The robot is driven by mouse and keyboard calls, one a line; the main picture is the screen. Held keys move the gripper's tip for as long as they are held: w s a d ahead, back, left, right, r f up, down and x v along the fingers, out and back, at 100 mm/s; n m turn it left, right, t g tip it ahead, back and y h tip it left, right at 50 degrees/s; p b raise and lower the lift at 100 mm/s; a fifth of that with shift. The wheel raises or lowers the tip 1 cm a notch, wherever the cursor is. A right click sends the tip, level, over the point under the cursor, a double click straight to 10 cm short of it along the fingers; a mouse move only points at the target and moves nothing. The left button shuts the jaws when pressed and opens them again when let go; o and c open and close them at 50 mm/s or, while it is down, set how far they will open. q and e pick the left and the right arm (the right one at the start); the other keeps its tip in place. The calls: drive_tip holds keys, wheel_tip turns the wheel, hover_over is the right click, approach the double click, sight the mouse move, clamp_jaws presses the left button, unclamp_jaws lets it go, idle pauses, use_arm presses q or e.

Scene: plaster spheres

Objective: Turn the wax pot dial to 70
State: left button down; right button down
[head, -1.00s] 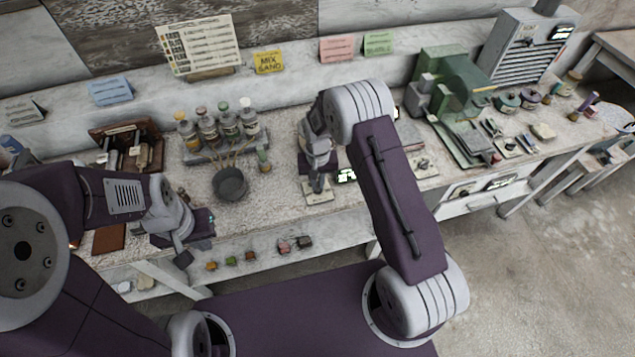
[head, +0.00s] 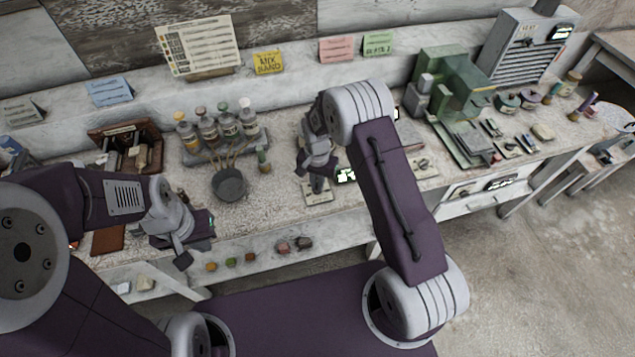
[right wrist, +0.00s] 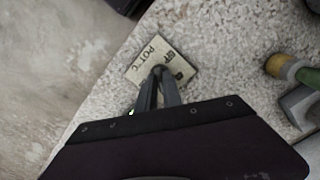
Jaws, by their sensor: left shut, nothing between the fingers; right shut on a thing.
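A small pale plate marked "POT °C" (right wrist: 146,64) lies on the speckled bench under my right gripper. It also shows in the head view (head: 318,198). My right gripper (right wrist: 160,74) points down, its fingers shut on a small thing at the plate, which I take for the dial. The fingers hide it, so its setting cannot be read. A dark round pot (head: 229,185) sits to the left. My left gripper (head: 183,260) is shut and empty near the bench's front edge.
Capped bottles (head: 229,124) stand in a rack behind the pot. A brown wooden box (head: 130,150) is at the left. A green machine (head: 455,85) and small tools occupy the right side.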

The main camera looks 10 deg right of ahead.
drive_tip(key=c, duration=1.5)
unclamp_jaws()
drive_tip(key=shift+s, duration=0.1)
drive_tip(key=shift+r, duration=0.1)
wheel_tip(320, 180, up, 9)
drive_tip(key=b, duration=0.1)
